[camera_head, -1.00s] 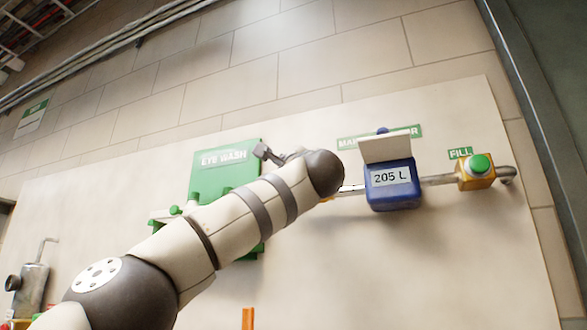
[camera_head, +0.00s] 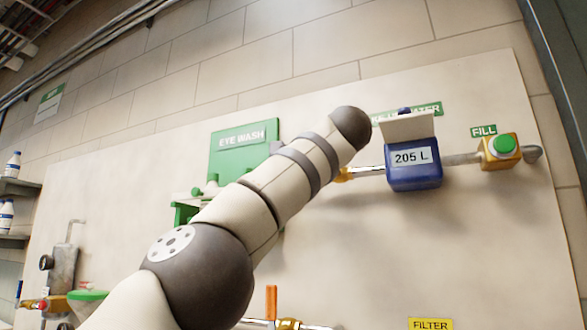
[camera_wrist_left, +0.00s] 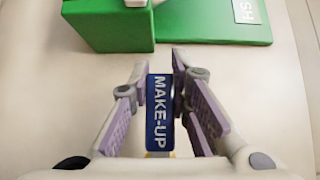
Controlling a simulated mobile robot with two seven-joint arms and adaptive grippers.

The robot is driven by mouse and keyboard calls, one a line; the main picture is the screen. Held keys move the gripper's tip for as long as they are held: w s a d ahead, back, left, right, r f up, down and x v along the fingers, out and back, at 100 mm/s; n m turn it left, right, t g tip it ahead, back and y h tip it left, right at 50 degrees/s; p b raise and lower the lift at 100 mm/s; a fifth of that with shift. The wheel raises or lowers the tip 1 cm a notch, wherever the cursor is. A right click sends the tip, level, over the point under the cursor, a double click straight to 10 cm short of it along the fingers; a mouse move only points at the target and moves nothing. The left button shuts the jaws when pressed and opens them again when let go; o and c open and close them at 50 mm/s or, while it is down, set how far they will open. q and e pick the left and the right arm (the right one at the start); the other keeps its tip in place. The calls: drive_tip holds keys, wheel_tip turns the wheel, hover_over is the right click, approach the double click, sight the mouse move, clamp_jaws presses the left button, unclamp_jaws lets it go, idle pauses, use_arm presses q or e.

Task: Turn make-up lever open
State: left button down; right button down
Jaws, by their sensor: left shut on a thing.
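The make-up lever (camera_wrist_left: 160,112) is a blue handle labelled "MAKE-UP". In the left wrist view it points up the picture between my fingers. My left gripper (camera_wrist_left: 160,76) is shut on it, one finger on each side. In the head view my forearm hides the gripper and lever. A small brass-coloured part (camera_head: 343,175) of the pipe shows just right of my arm. The "MAKE-UP WATER" sign (camera_head: 425,109) is partly covered by my arm. My right gripper is not in view.
A blue meter (camera_head: 413,172) reads "205 L" on the pipe, with a raised pale lid. Right of it is a yellow box with a green button (camera_head: 503,145) under "FILL". The green eye wash panel (camera_head: 243,137) is behind my arm. An orange handle (camera_head: 271,302) stands below.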

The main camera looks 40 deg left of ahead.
use_arm(q)
drive_tip(key=shift+f, duration=0.15)
drive_tip(key=c, duration=1.5)
unclamp_jaws()
drive_tip(key=shift+o, duration=0.2)
drive_tip(key=shift+d, duration=0.1)
drive_tip(key=v, duration=1.1)
drive_tip(key=shift+s+d, duration=0.2)
drive_tip(key=shift+d, duration=0.15)
